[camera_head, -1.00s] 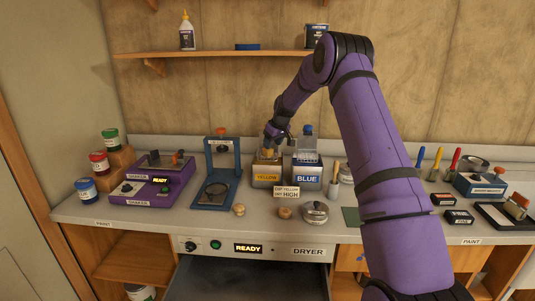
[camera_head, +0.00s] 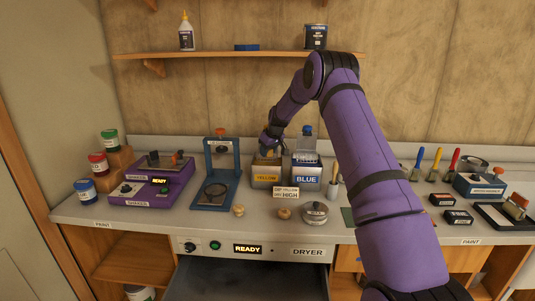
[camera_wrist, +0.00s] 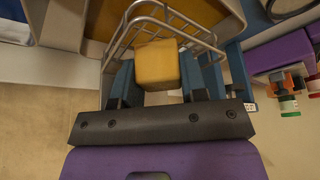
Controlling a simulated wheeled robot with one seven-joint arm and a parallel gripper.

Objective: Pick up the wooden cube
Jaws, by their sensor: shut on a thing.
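The cube (camera_wrist: 157,65) is yellow on the faces I see in the wrist view. It sits between the two blue fingers of my gripper (camera_wrist: 160,78), which is shut on it. A wire basket (camera_wrist: 127,35) runs around and beyond the cube; I cannot tell whether the cube touches it. In the head view my gripper (camera_head: 270,145) is just above the yellow tank (camera_head: 266,177), at the back of the counter. The cube is too small or hidden to make out there.
The blue tank (camera_head: 307,178) stands right of the yellow one, and a blue press-like stand (camera_head: 222,150) to its left. A purple shaker (camera_head: 150,185) is farther left. A small sign (camera_head: 286,192), wooden knobs and a lidded pot (camera_head: 315,212) stand in front.

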